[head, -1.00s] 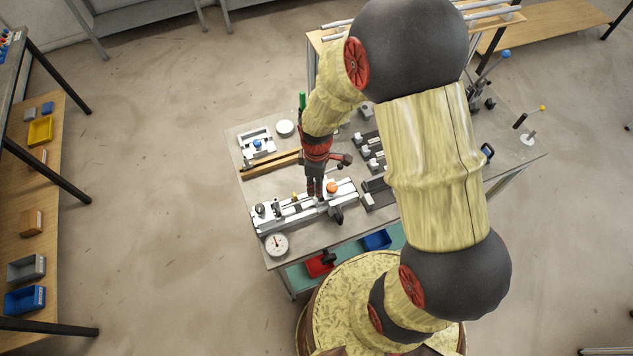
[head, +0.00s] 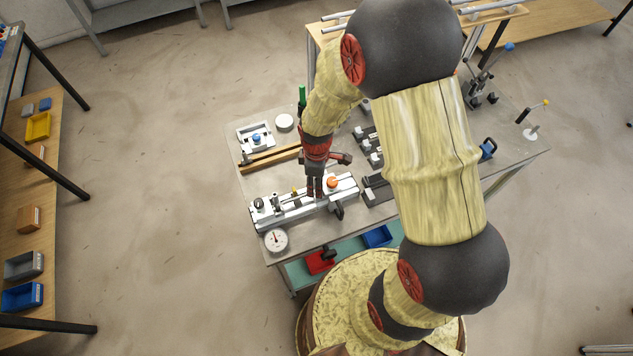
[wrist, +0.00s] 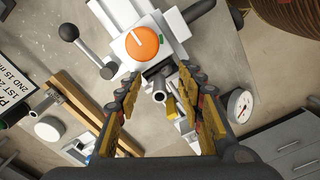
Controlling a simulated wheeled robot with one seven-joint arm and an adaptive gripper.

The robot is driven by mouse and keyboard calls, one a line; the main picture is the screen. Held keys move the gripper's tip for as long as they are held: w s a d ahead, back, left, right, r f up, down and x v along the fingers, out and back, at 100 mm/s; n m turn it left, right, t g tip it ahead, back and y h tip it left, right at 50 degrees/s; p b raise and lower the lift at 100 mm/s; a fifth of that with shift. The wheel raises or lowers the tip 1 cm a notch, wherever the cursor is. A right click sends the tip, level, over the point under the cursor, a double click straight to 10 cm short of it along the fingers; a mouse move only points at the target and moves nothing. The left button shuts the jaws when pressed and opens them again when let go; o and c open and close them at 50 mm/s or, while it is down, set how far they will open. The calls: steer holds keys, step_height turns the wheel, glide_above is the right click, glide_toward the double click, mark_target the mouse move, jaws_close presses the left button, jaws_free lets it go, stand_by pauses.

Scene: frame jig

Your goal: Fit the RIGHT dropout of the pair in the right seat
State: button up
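The long silver jig (head: 285,212) lies along the front of the bench, with an orange knob (head: 332,182) near its right end. The knob is large in the wrist view (wrist: 144,43), beyond my fingertips. My gripper (head: 315,193) points down over the jig, just left of the knob. In the wrist view my gripper (wrist: 160,78) is open, with its two yellow-padded fingers apart. A grey tube end (wrist: 159,97) and a small brass piece (wrist: 171,108) show between the fingers, and neither finger visibly grips them. I cannot make out the right dropout or its seat.
A round dial gauge (head: 276,240) stands at the jig's left front. A black ball-ended lever (wrist: 69,32) sticks out beside the knob. Wooden bars (head: 270,158) and a white fixture (head: 256,137) lie behind. Red (head: 320,262) and blue (head: 377,237) bins sit below the front edge.

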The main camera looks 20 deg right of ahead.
steer(key=shift+o, duration=1.1)
step_height(320, 180, up, 12)
steer(key=shift+s+m, duration=0.15)
steer(key=shift+m, duration=0.55)
steer(key=s+r+m+t+b, duration=0.5)
steer(key=s+r+m+b, duration=0.4)
steer(key=s+b, duration=0.4)
steer(key=shift+s+m+t+b, duration=0.3)
steer(key=shift+s+m+b, duration=0.05)
steer(key=shift+m, duration=0.35)
